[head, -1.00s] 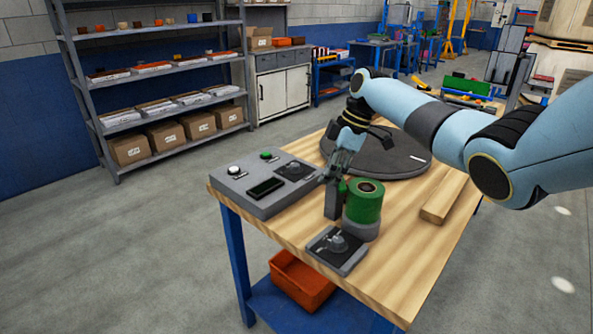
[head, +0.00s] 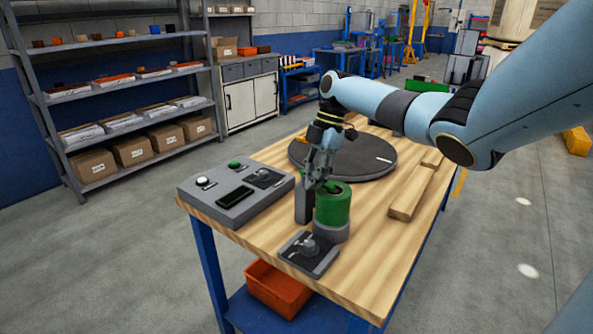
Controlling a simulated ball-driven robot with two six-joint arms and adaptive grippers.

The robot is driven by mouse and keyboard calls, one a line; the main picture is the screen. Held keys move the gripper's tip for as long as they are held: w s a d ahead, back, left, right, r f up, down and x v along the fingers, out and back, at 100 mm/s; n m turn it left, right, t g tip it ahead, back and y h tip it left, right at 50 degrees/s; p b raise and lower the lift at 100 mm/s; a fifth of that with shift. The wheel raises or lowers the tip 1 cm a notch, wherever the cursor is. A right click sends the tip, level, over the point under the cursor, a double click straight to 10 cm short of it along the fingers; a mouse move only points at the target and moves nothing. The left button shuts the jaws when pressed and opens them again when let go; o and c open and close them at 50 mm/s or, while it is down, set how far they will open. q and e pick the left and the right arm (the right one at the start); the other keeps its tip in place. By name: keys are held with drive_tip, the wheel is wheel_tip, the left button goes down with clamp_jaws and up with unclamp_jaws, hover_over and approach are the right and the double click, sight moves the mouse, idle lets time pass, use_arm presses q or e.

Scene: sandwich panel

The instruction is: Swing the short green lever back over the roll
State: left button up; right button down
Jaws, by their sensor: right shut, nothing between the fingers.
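A green roll (head: 332,208) stands upright on a grey round base near the front of the wooden table. A grey post (head: 303,204) stands close on its left. My right gripper (head: 322,184) is shut and empty, pointing down at the top left edge of the roll, beside the post's top. Whether it touches the roll or the lever I cannot tell. My left gripper is not in view.
A grey control panel (head: 235,196) lies left of the post. A small dark plate with a grey knob (head: 309,249) lies in front of the roll. A dark round disc (head: 358,158) lies behind, and wooden bars (head: 408,194) lie to the right.

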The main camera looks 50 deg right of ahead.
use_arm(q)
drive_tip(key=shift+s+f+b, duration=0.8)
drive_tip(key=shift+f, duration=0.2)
use_arm(e)
drive_tip(key=shift+w+d, duration=0.25)
drive_tip(key=shift+w, duration=0.3)
drive_tip(key=a+p, duration=0.3)
drive_tip(key=a, duration=0.1)
use_arm(q)
drive_tip(key=b, duration=0.2)
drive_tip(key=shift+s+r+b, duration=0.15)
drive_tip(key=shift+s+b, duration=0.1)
drive_tip(key=shift+b, duration=0.15)
use_arm(e)
drive_tip(key=v, duration=1)
drive_tip(key=shift+w, duration=0.35)
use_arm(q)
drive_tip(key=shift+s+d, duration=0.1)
